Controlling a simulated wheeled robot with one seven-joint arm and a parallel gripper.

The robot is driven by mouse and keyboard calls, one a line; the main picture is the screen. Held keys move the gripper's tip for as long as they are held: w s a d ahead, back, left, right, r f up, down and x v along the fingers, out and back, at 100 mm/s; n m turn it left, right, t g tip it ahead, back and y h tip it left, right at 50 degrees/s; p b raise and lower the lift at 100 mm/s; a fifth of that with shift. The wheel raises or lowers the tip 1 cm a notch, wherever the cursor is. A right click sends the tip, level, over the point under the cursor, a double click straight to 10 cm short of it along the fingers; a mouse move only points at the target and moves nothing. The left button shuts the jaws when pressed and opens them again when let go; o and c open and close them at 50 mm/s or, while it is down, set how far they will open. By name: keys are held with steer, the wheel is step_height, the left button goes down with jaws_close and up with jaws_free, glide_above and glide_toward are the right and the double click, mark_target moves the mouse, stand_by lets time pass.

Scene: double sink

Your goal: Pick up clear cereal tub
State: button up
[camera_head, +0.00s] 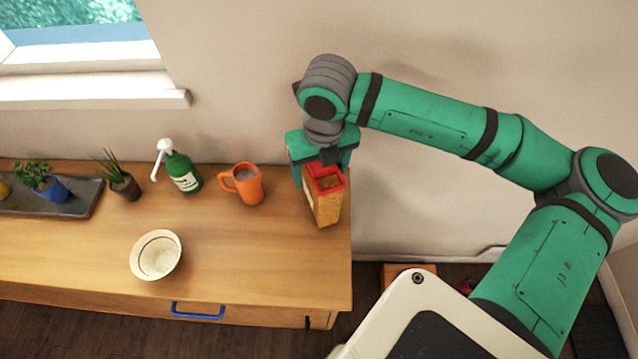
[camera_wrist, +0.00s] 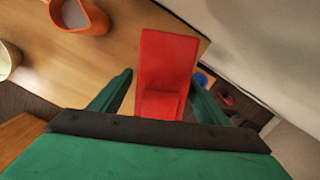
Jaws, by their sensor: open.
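The cereal tub (camera_head: 327,203) stands upright at the right end of the wooden counter. It has a red lid and a clear body showing tan contents. In the wrist view its red lid (camera_wrist: 166,62) fills the middle, between the two fingers. My gripper (camera_head: 322,172) is over the tub from above, with its fingers apart on either side of the lid. In the wrist view my gripper (camera_wrist: 160,92) is open, and gaps show between the fingers and the lid. The lower part of the tub is hidden in the wrist view.
An orange mug (camera_head: 247,186) stands left of the tub. Further left are a green pump bottle (camera_head: 183,172), a small potted plant (camera_head: 124,184) and a dark tray (camera_head: 75,203). A cream bowl (camera_head: 157,256) sits near the front. The counter's right edge is close to the tub.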

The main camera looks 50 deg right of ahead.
steer(key=shift+d+f, duration=0.1)
steer(key=shift+f, duration=0.65)
steer(key=shift+c, duration=0.6)
steer(key=c, duration=1.4)
steer(key=shift+r, duration=0.1)
